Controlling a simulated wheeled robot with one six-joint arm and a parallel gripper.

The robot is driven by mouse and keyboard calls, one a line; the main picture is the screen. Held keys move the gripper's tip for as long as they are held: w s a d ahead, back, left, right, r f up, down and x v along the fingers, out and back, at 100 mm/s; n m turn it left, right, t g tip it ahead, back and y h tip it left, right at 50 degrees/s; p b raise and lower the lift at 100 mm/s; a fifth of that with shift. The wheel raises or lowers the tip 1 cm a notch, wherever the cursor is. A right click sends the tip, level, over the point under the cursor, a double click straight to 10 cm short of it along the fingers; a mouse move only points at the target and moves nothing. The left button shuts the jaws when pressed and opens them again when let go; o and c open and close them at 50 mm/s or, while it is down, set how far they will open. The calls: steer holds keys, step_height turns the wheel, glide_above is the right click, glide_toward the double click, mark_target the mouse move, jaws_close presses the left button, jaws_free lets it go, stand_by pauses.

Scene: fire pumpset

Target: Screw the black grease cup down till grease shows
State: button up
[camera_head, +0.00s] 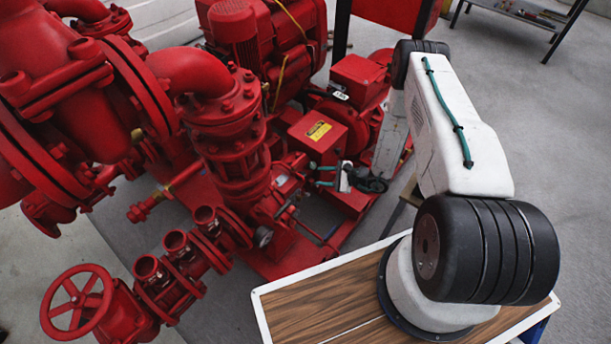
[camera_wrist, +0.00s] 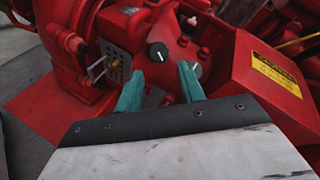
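The black grease cup (camera_wrist: 158,52) shows in the wrist view as a small round black cap with a white line, on the red pump housing. My gripper (camera_wrist: 160,72) is open, its two teal fingers apart and nothing between them. The cup lies just beyond the fingertips, near the middle of the gap; I see no contact. In the head view my gripper (camera_head: 316,176) points left at the red pump, its teal fingers apart. I cannot make out the cup for certain there. No grease is visible.
A grey-green round cap (camera_wrist: 196,68) sits behind the right finger. A metal bracket (camera_wrist: 97,71) is at the left. A red box with a yellow label (camera_wrist: 275,74) stands at the right. The red handwheel (camera_head: 77,303) and pipes fill the head view's left side.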

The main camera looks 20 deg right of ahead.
mark_target(304, 175)
steer(key=x, duration=0.7)
steer(key=shift+w+a, duration=0.15)
steer(key=shift+a, duration=0.2)
steer(key=c, duration=0.7)
